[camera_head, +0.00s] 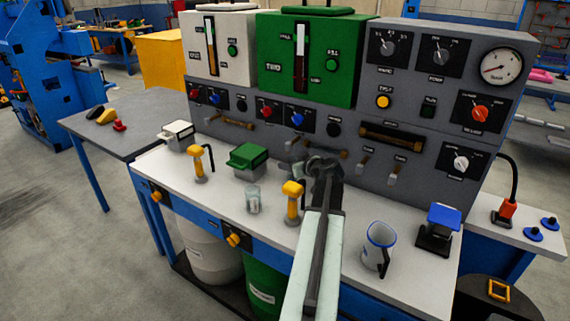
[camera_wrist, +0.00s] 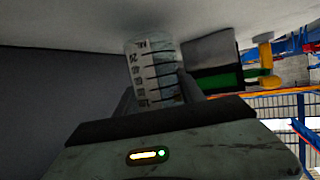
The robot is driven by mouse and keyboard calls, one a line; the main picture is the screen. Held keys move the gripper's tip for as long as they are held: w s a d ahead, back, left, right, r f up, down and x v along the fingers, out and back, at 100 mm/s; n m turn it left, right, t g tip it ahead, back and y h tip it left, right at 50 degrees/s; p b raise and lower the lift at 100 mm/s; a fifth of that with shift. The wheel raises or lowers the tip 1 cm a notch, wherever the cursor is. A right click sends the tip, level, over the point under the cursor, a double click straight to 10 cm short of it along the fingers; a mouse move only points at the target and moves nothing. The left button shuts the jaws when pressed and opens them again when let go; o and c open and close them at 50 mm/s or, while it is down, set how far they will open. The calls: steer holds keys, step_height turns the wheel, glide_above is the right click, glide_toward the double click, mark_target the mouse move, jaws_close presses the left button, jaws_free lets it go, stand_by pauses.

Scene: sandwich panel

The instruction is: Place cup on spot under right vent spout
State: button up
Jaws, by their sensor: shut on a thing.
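My gripper (camera_head: 322,165) is at the front panel, above the white bench, just under the right spout pipe with its brass-coloured end (camera_head: 342,155). In the wrist view my gripper (camera_wrist: 157,85) is shut on a clear cup (camera_wrist: 153,68) with dark graduation marks. The cup sits between the fingers, close to the white bench surface. In the head view my arm and gripper hide this cup and the spot below the spout. Another clear cup (camera_head: 253,199) stands upright on the bench, apart from my gripper.
A yellow-topped valve (camera_head: 293,203) stands just left of my arm. A green-lidded box (camera_head: 248,158) is farther left. A white mug with a blue rim (camera_head: 379,248) and a blue-topped block (camera_head: 438,230) stand to the right. The grey panel (camera_head: 420,165) closes the back.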

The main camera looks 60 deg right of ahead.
steer(key=w, duration=0.1)
steer(key=w+d, duration=0.1)
steer(key=w, duration=0.1)
steer(key=shift+w+d, duration=0.35)
steer(key=shift+a+f+b, duration=0.1)
steer(key=shift+f+b, duration=0.8)
steer(key=shift+f, duration=0.05)
steer(key=shift+r, duration=0.2)
steer(key=shift+s+f, duration=0.1)
steer(key=shift+f, duration=0.05)
steer(key=o, duration=1.4)
steer(key=shift+c, duration=0.2)
